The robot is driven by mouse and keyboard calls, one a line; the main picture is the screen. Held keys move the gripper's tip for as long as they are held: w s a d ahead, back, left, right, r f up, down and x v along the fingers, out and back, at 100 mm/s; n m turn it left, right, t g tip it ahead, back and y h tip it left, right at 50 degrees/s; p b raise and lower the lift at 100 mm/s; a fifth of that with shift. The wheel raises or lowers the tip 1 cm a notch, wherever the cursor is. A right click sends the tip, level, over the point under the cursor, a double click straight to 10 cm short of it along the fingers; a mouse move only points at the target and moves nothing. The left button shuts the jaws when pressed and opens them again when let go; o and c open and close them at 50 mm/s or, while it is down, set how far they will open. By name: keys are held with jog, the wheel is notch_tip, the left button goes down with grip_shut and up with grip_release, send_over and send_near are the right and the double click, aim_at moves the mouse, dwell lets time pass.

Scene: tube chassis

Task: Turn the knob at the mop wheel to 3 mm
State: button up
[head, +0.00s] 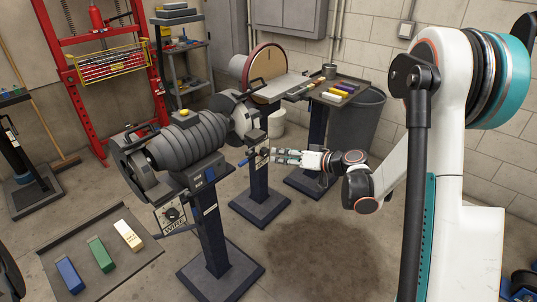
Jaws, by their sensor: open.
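A grey buffing machine (188,143) with a wheel at each end stands on a dark pedestal left of centre. A small control box with a dark knob (172,213) hangs on its near side, above a label that seems to read "WIRE". A second small control panel (259,152) is on the pedestal behind, below the far wheel (243,117). Its knob and markings are too small to read. My gripper (274,156) is open and points left, close in front of this second panel. I cannot tell whether it touches anything there.
A disc sander (266,72) and a tray of coloured bars (342,92) stand behind. Another tray with bars (75,246) is at lower left. A grey bin (362,122) stands behind my arm. Floor below my gripper is clear.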

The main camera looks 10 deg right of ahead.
aim_at(267, 153)
jog(key=w+d+f+t+y, duration=0.2)
jog(key=d+f+t, duration=0.1)
jog(key=d+f, duration=0.4)
jog(key=b+x, duration=0.1)
jog(key=x, duration=0.3)
jog(key=f+b+x, duration=0.1)
jog(key=x, duration=0.4)
jog(key=b+x, duration=0.1)
jog(key=x, duration=0.4)
jog(key=shift+a+f, duration=0.2)
jog(key=shift+f, duration=0.15)
jog(key=c, duration=1.1)
